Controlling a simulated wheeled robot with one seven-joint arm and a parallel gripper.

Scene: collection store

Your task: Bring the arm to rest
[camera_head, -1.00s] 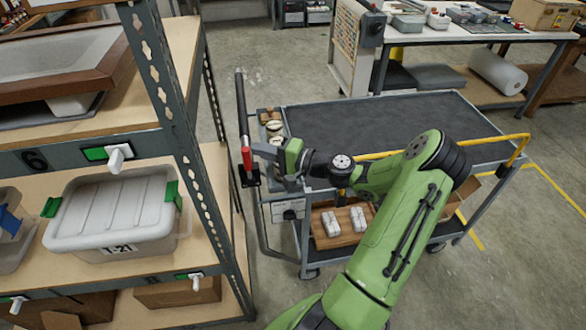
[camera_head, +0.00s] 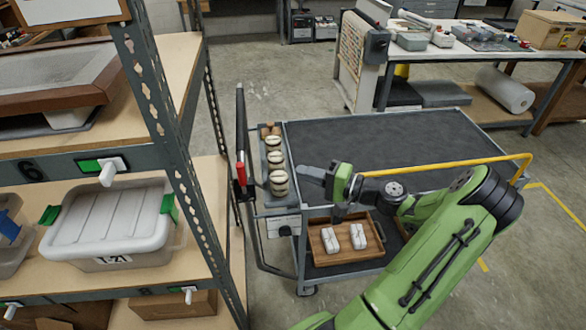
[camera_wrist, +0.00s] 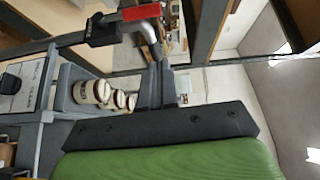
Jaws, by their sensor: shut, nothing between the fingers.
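My green arm reaches up from the bottom right in the head view. My gripper (camera_head: 312,175) is at its end, pointing left, over the left front part of the cart (camera_head: 390,140). It is shut and empty. In the wrist view its dark fingers (camera_wrist: 156,88) sit close together, with nothing between them. Several cream rolls with dark bands (camera_head: 277,178) stand in a tray at the cart's left end, just left of the fingertips. They also show in the wrist view (camera_wrist: 92,92), left of the fingers and apart from them.
A shelf rack (camera_head: 165,100) stands at left, holding a lidded bin (camera_head: 110,225). The cart's black top is bare, with a yellow rail (camera_head: 450,168) along its front. A wooden tray with white packets (camera_head: 322,240) is on the lower shelf. A workbench (camera_head: 480,50) stands behind.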

